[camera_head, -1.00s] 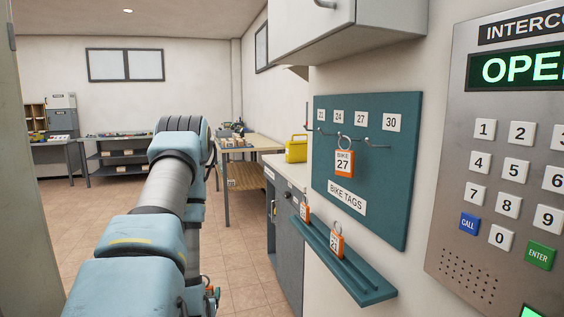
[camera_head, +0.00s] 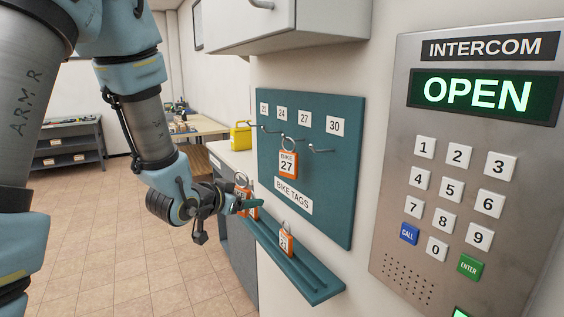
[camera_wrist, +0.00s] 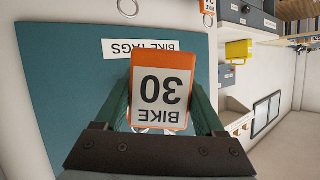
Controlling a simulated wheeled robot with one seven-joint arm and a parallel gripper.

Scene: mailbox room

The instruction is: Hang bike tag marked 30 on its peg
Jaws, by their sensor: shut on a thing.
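My gripper (camera_head: 250,204) is shut on an orange-and-white bike tag (camera_wrist: 161,88) just above the left part of the ledge. In the wrist view the tag reads BIKE 30, upside down, between the two green fingers; its ring is mostly hidden. In the head view the tag (camera_head: 241,194) is partly covered by the fingers. The teal board (camera_head: 338,200) carries number labels 21, 24, 27 and 30. The 30 label (camera_head: 335,126) is at the right, with a bare peg (camera_head: 319,150) below it. Tag 27 (camera_head: 288,163) hangs on the board by its ring.
Another tag (camera_head: 286,243) stands on the teal ledge (camera_head: 312,282) below the board. A wall cabinet (camera_head: 285,30) overhangs the board's upper left. The intercom panel (camera_head: 455,160), showing OPEN, is at the right. A yellow box (camera_head: 241,137) sits on the counter behind.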

